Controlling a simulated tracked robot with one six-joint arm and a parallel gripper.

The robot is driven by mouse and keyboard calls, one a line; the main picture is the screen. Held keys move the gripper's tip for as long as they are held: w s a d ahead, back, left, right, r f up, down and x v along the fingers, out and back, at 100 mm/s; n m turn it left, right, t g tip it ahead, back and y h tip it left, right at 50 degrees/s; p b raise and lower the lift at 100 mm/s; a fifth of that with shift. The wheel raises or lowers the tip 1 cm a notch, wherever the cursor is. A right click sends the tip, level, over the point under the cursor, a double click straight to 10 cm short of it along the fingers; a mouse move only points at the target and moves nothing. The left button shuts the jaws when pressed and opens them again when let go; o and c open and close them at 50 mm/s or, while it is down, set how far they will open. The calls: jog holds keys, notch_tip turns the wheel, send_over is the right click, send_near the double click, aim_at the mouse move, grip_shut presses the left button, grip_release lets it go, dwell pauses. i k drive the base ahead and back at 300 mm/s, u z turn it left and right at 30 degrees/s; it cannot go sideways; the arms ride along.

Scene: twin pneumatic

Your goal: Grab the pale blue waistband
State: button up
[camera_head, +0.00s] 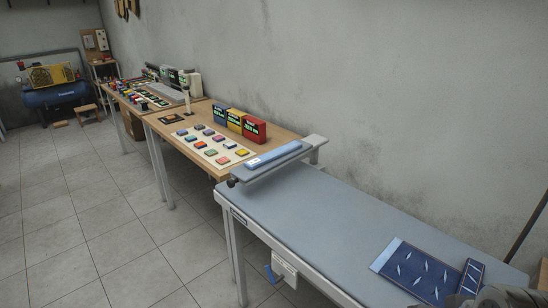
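A pale blue strip (385,254) runs along the left edge of a dark blue cloth panel (422,273) with white feather-like marks. The panel lies flat on the grey table at the lower right. A narrow dark blue piece with similar marks (471,277) lies just to its right. Another long, pale blue piece (274,155) lies on a narrow raised board at the table's far end. I cannot tell for sure which pale blue piece is the waistband. A dark rounded part at the bottom right corner looks like my arm. My gripper's fingers do not show.
The grey table (330,215) is bare between the raised board (312,143) and the cloth. Beyond it, a wooden table (180,143) holds coloured blocks and blue, yellow and red boxes (240,122). A wall borders the right; tiled floor (100,220) is clear on the left.

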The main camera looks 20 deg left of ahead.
aim_at(255, 163)
jog(key=z, duration=0.05)
jog(key=k, duration=0.5)
jog(key=u, duration=2.3)
jog(key=i, duration=1.8)
jog(key=u, duration=0.05)
